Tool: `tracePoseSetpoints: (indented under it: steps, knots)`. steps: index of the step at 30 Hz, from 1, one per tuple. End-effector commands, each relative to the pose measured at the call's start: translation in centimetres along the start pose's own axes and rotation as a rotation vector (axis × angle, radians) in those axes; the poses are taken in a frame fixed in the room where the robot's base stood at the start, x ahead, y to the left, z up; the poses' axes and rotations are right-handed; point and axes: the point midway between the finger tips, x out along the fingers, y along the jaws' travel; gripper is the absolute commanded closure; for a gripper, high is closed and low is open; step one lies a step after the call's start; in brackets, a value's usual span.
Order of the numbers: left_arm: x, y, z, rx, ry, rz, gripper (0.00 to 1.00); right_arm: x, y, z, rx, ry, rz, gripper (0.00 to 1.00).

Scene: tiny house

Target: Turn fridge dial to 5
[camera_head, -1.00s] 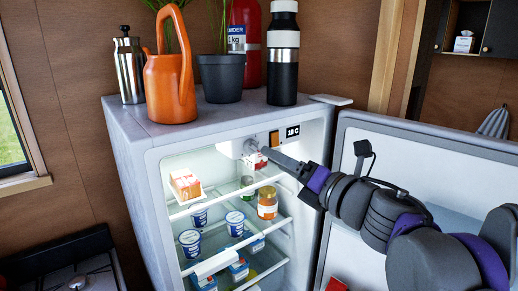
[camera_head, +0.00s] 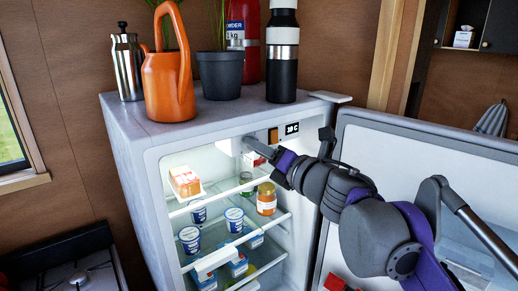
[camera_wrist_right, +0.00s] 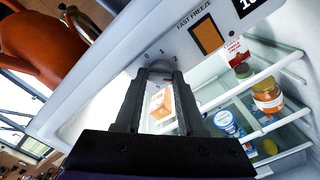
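The open fridge (camera_head: 150,150) stands in the middle of the head view, with its control panel along the top front edge. In the right wrist view the dial (camera_wrist_right: 160,69) is a grey round knob below the printed 0, 1 and 2. In the head view the same gripper (camera_head: 250,144) covers the dial. My left gripper is not in view.
The fridge door (camera_head: 430,150) stands open at right, close beside my right arm. An orange watering can (camera_head: 168,75), a plant pot (camera_head: 220,76) and a black bottle (camera_head: 282,70) stand on the fridge. Shelves below the panel hold tubs and a jar (camera_head: 266,198).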

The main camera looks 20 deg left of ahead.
Motion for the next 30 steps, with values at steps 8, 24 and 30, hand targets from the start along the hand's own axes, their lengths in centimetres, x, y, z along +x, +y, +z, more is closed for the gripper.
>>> tracePoseSetpoints:
  steps: [8, 24, 30]
  knots:
    - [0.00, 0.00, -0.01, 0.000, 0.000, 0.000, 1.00, -0.01, 0.01, 0.02, 0.000, 0.000, 0.000, 1.00]
    - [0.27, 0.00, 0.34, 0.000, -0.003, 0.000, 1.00, -0.01, -0.03, -0.02, 0.193, 0.000, 0.000, 1.00]
    - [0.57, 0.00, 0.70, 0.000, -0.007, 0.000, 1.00, 0.00, -0.05, -0.04, 0.375, 0.000, 0.000, 1.00]
